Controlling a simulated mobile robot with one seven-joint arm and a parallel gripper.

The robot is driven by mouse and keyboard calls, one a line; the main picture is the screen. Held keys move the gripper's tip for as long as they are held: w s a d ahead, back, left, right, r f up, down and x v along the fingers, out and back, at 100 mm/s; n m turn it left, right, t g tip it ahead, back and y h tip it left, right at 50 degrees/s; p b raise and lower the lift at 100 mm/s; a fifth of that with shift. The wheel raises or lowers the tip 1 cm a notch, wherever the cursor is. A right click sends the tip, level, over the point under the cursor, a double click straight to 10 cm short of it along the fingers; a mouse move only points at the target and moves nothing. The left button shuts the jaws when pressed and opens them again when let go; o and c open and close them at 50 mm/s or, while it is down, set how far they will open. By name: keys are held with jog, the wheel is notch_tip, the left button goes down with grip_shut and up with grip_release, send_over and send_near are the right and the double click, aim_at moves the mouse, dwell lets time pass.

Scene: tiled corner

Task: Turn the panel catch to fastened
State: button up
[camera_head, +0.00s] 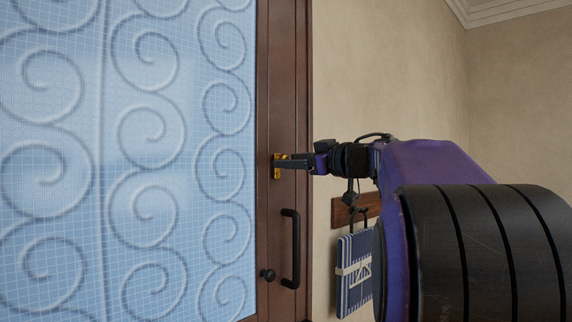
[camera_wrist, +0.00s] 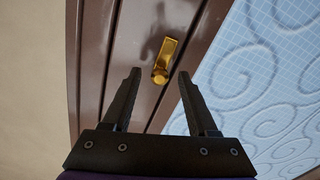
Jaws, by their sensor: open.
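The panel catch is a small brass piece (camera_head: 277,172) on the brown wooden frame beside the blue panel (camera_head: 150,150). In the wrist view the catch (camera_wrist: 165,60) shows a plate with a rounded knob at its near end, beyond and between my fingertips. My gripper (camera_wrist: 158,75) is open, with one finger on each side of the line to the catch and nothing between them. In the head view my gripper (camera_head: 285,162) reaches left to the catch and covers part of it. I cannot tell whether the fingers touch it.
A black handle (camera_head: 290,248) and a dark round knob (camera_head: 267,275) sit below the catch. A blue and white bag-like item (camera_head: 354,272) hangs from a wooden hook rail (camera_head: 343,210) on the beige wall, close under my arm.

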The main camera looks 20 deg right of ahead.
dwell(0.3)
grip_shut()
jog(key=shift+a+r+n, duration=0.1)
jog(key=shift+n, duration=0.2)
jog(key=a+n, duration=0.1)
jog(key=n, duration=0.3)
jog(key=a+f+n, duration=0.1)
jog(key=n, duration=0.3)
jog(key=s+f+n, duration=0.1)
jog(key=n, duration=0.3)
jog(key=shift+a+f+n, duration=0.2)
jog(key=shift+a+n, duration=0.2)
jog(key=shift+s+a+f+n+b, duration=0.1)
jog(key=shift+f+n+b, duration=0.2)
jog(key=shift+n+b, duration=0.6)
jog(key=shift+f+n+b, duration=0.25)
jog(key=shift+n+b, duration=0.15)
jog(key=shift+n, duration=0.9)
